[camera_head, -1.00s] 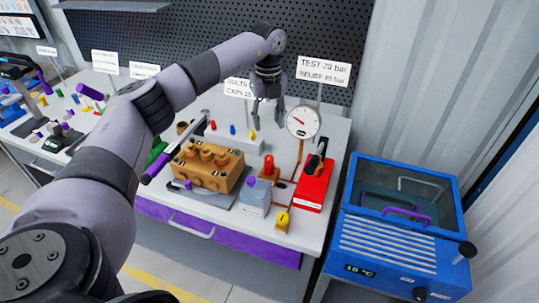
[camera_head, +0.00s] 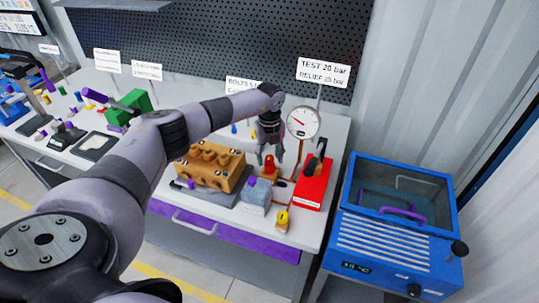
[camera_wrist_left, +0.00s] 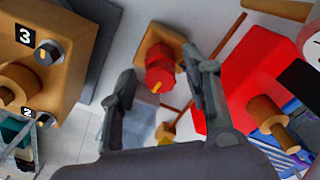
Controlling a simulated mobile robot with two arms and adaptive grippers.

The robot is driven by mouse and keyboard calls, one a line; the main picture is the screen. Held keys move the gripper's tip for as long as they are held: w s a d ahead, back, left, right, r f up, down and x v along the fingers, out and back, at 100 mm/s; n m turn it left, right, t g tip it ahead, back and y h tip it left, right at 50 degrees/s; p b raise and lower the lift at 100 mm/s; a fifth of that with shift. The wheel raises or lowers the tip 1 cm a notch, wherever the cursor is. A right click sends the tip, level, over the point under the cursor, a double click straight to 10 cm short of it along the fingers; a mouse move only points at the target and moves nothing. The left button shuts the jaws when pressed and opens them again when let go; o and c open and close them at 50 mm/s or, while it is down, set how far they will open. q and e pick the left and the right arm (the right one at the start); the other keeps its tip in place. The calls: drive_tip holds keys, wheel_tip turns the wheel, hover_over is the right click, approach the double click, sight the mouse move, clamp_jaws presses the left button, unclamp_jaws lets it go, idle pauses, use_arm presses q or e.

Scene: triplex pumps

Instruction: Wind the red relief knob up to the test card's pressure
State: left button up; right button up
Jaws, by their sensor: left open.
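The red relief knob (camera_head: 269,162) stands upright on a small tan base, in front of the gauge. It also shows in the left wrist view (camera_wrist_left: 159,68), with a yellow mark on its front. My left gripper (camera_head: 270,158) is open, pointing down just above the knob. In the left wrist view its fingers (camera_wrist_left: 162,100) are spread, with the knob between and beyond them; I see no contact. The test card (camera_head: 323,72) reads "TEST 20 bar", with a relief line below. The round pressure gauge (camera_head: 303,122) has a red needle; its reading is too small to tell.
The tan pump block (camera_head: 210,165) stands left of the knob. A red hand pump unit (camera_head: 314,187) stands close on the right. A grey-blue box (camera_head: 255,193) and a yellow-topped part (camera_head: 283,219) stand in front. A blue tank (camera_head: 405,245) is off the bench to the right.

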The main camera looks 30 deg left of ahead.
use_arm(q)
drive_tip(key=shift+c, duration=0.5)
clamp_jaws()
